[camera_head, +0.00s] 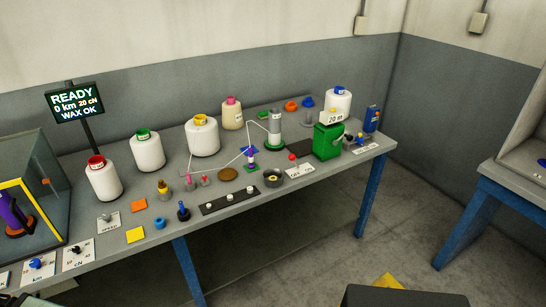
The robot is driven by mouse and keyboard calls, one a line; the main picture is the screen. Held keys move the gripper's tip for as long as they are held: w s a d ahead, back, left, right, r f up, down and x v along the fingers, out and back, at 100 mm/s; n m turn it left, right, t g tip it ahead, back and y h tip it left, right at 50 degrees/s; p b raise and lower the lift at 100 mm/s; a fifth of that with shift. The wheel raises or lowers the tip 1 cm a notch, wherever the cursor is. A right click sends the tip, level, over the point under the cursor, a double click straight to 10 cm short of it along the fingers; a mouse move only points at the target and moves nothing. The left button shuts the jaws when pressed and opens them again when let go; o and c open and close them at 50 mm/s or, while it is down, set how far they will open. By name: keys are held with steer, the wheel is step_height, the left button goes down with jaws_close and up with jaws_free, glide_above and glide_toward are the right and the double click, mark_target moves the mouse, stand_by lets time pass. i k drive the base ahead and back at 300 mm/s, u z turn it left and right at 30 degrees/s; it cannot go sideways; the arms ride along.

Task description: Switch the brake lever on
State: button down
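A small lever with a red ball knob (292,157) stands on the long grey table (240,210), right of the middle. A white label plate (302,171) lies just in front of it; its print is too small to read surely. This looks like the brake lever, but I cannot tell whether it is on or off. Another small switch (360,138) stands at the table's right end, near a white label (366,148).
A green box (327,142) stands right of the red knob, and a dark round dish (272,178) lies to its left. Several yarn bobbins line the back. A display (75,102) reads READY, 0 km, 20 cN, WAX OK. Floor (330,245) in front is partly clear.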

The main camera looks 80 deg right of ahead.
mark_target(292, 157)
steer(key=z, duration=0.1)
steer(key=k, duration=1.35)
steer(key=z, duration=0.6)
steer(key=i, duration=1)
steer(key=u, duration=0.1)
